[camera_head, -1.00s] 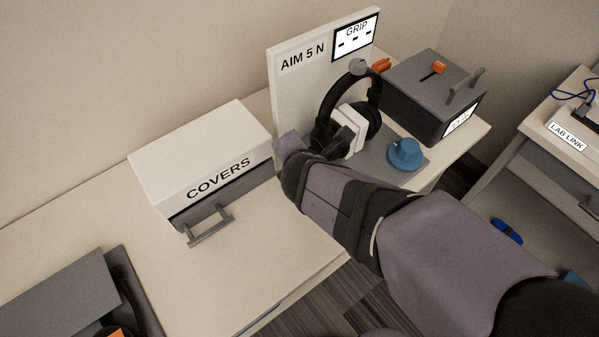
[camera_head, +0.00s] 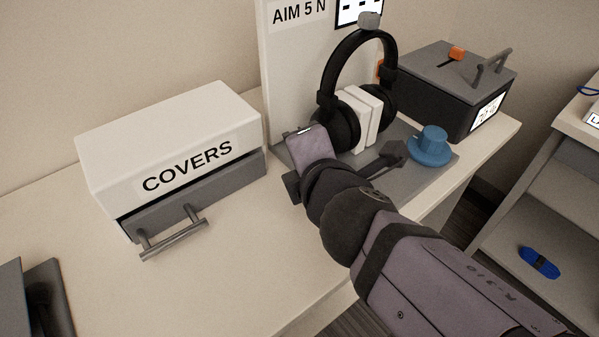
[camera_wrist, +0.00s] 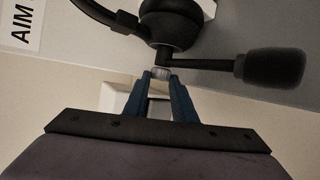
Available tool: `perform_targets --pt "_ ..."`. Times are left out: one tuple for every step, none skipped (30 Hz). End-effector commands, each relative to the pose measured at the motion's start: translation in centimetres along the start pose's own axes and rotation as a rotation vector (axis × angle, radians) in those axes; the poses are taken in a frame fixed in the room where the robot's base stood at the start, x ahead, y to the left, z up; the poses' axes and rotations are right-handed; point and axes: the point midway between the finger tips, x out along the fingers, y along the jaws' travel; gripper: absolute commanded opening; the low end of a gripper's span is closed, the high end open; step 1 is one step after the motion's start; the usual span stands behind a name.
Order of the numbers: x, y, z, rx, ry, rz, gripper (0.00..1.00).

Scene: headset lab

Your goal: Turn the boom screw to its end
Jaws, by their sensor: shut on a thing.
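The headset (camera_head: 339,127) hangs upright on its stand in the head view, with white blocks between its black ear cups. Its boom ends in a dark foam microphone (camera_head: 393,153). In the wrist view the ear cup (camera_wrist: 172,24) is at the top and the boom (camera_wrist: 208,65) runs right to the foam tip (camera_wrist: 274,68). The small grey boom screw (camera_wrist: 159,72) sits below the boom's joint. My gripper (camera_wrist: 160,77) is shut on this screw with its two blue fingers. In the head view my arm hides the screw and fingers.
The white COVERS box (camera_head: 170,140) with a grey drawer stands left. A blue knob (camera_head: 430,145) is on the grey base plate (camera_head: 435,175), right of the microphone. A dark box (camera_head: 450,85) with an orange slider stands behind. The AIM 5 N panel (camera_head: 290,70) rises behind the headset.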

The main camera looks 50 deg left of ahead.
Motion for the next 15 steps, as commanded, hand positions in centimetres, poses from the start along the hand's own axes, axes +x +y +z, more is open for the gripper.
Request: perform_targets --pt "0.41 -0.89 -0.18 0.008 -0.003 0.023 0.02" --pt "0.41 -0.93 -0.18 0.012 -0.003 0.035 0.02" --pt "0.43 -1.00 -0.19 0.018 -0.004 0.050 0.02" --pt "0.44 -1.03 -0.20 0.023 -0.005 0.061 0.02" --pt "0.43 -1.03 -0.19 0.028 -0.005 0.074 0.02" --pt "0.42 -1.05 -0.19 0.035 -0.006 0.090 0.02" --pt "0.43 -1.09 -0.20 0.039 -0.007 0.101 0.02" --pt "0.45 -1.14 -0.20 0.044 -0.007 0.112 0.02" --pt "0.46 -1.19 -0.21 0.051 -0.008 0.127 0.02" --pt "0.45 -1.21 -0.20 0.055 -0.009 0.139 0.02" --pt "0.45 -1.22 -0.20 0.060 -0.010 0.151 0.02" --pt "0.46 -1.26 -0.20 0.067 -0.011 0.166 0.02" --pt "0.48 -1.33 -0.21 0.071 -0.011 0.176 0.02" --pt "0.50 -1.37 -0.21 0.076 -0.012 0.187 0.02" --pt "0.50 -1.39 -0.21 0.082 -0.013 0.203 0.02"
